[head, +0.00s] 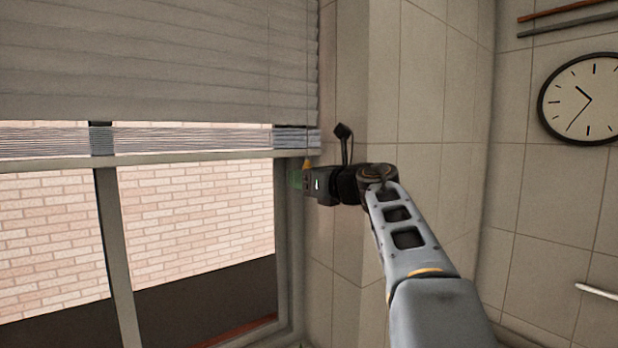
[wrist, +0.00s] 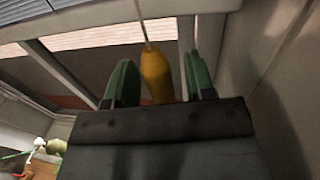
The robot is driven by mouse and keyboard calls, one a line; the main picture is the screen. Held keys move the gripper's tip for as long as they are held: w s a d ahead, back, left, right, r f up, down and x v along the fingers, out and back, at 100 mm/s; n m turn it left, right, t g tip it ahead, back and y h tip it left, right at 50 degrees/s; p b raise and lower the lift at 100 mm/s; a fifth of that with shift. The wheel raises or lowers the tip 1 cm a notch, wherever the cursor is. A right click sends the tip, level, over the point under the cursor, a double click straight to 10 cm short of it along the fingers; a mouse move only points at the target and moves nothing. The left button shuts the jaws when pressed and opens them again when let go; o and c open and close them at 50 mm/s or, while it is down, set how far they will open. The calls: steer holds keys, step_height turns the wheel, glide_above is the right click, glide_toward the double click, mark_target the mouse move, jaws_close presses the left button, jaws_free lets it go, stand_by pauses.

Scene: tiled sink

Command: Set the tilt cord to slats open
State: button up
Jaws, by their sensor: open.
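A window blind (head: 160,60) hangs over the upper window, with its lower slats bunched above the bottom rail (head: 200,155). In the wrist view, a yellow-orange cord tassel (wrist: 156,75) hangs on a thin pale cord (wrist: 144,22). My gripper (wrist: 160,85) is open, with one green finger on each side of the tassel; the picture does not clearly show whether either finger touches it. In the head view my gripper (head: 302,179) is at the right window edge, just under the blind's right end. A small part of the tassel (head: 308,163) shows above it.
The tiled wall (head: 345,230) is close to the right of my gripper. The window frame (head: 284,240) is just left of it. A round clock (head: 585,98) hangs far right. Blurred small objects (wrist: 40,150) show at the wrist view's lower left.

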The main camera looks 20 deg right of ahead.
steer(key=shift+c, duration=0.3)
jaws_close()
step_height(320, 180, down, 11)
steer(key=b, duration=0.9)
steer(key=shift+r+b, duration=0.15)
steer(key=shift+b, duration=0.15)
steer(key=shift+w, duration=0.1)
steer(key=shift+c, duration=1.8)
jaws_free()
steer(key=o, duration=0.4)
steer(key=shift+r, duration=0.1)
